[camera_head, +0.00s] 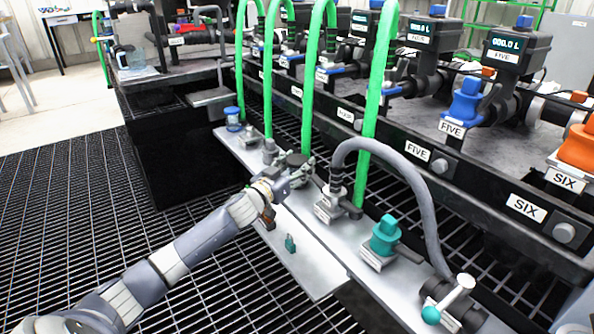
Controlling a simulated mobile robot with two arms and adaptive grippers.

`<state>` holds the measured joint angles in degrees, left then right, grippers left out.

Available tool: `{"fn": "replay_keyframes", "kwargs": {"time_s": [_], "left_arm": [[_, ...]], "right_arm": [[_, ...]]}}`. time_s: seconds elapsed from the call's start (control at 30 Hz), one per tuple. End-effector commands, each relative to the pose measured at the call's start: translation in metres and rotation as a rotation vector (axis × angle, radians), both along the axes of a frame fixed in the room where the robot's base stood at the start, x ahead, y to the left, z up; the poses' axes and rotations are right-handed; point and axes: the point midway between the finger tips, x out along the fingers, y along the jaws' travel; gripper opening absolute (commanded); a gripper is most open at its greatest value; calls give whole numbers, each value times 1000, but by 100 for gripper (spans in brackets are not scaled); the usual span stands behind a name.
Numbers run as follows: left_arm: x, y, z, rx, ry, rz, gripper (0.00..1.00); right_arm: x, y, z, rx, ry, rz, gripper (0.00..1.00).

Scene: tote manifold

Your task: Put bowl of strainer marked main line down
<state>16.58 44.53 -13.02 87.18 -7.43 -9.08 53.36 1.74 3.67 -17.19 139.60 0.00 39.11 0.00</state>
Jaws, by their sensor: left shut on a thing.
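My left gripper (292,178) reaches in from the lower left and is over the light grey shelf (310,262) in front of the black bench. It is shut on a small dark grey thing at its fingertips, which I take to be the strainer bowl; its outline blends with the gripper and the fittings behind. I cannot tell whether it touches the shelf. No label reading main line can be read from here. My right gripper is not in view.
A small teal padlock-like piece (290,244) lies on the shelf. A black fitting with a grey hose (338,200), a teal-topped fitting (385,236) and a valve with a white handle (456,298) stand to the right. Green pipes (375,90) rise behind.

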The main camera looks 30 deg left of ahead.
Motion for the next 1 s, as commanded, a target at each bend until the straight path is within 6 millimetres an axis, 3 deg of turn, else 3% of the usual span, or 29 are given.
{"fn": "replay_keyframes", "kwargs": {"time_s": [0.33,0.37,0.4,0.77,1.0], "left_arm": [[0,0,-2,-1,-1,0,24],[0,0,-2,-1,-1,0,58],[0,0,-1,-1,0,0,60],[0,0,2,1,-1,-1,60],[-20,-1,0,-3,3,-2,60]], "right_arm": [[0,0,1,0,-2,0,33],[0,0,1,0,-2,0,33],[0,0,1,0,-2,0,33],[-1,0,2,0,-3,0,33],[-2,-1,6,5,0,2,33]]}}
